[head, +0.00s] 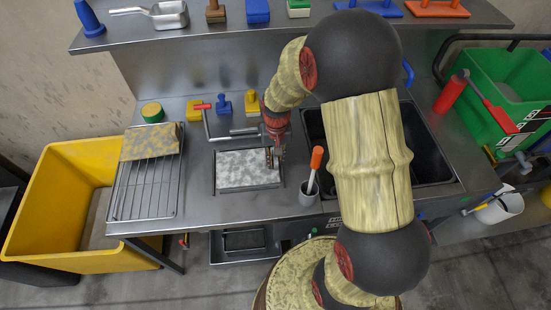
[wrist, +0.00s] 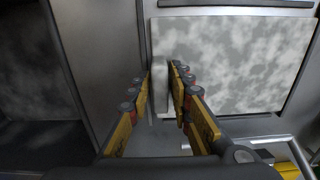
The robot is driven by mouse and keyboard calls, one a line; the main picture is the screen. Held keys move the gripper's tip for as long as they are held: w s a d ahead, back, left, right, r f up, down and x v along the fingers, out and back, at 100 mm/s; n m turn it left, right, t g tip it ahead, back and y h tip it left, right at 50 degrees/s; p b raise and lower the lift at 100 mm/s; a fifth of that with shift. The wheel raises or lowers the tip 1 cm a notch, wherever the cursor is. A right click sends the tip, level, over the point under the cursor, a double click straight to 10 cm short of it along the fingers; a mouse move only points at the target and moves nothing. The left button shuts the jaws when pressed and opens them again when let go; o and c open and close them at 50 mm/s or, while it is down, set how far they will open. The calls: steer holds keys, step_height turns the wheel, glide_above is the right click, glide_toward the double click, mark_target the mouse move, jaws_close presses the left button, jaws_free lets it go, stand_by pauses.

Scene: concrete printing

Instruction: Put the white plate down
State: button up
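The white plate (head: 241,170) is a rectangular slab with grey mottling. It sits in a dark-edged rectangle in the metal counter, left of the sink. In the wrist view the white plate (wrist: 235,62) fills the upper right. My gripper (head: 275,158) is at the plate's right edge in the head view. In the wrist view my gripper (wrist: 160,70) has its fingers close together, one on each side of a plate edge. A narrow gap shows between the tips. Whether they press on the plate is unclear, and the plate's underside is hidden.
A grey cup (head: 309,194) with an orange-handled tool stands close right of the plate. The dark sink (head: 430,155) lies further right. A shelf of tools (head: 240,32) runs behind.

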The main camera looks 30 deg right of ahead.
steer(key=shift+o, duration=0.9)
steer(key=s+a+r+n+t+p, duration=0.1)
steer(key=s+a+r+p, duration=0.15)
steer(key=r, duration=1.05)
steer(key=s+a+r+n+t+p, duration=0.1)
steer(key=s+a+r, duration=0.15)
steer(key=r, duration=0.95)
steer(key=s+a+r+n+t, duration=0.2)
steer(key=s+r, duration=0.6)
steer(key=s, duration=0.4)
steer(key=shift+s+a+r+n+t, duration=0.2)
steer(key=shift+s+a+n+t, duration=0.1)
steer(key=shift+a+t, duration=0.7)
steer(key=shift+a, duration=0.1)
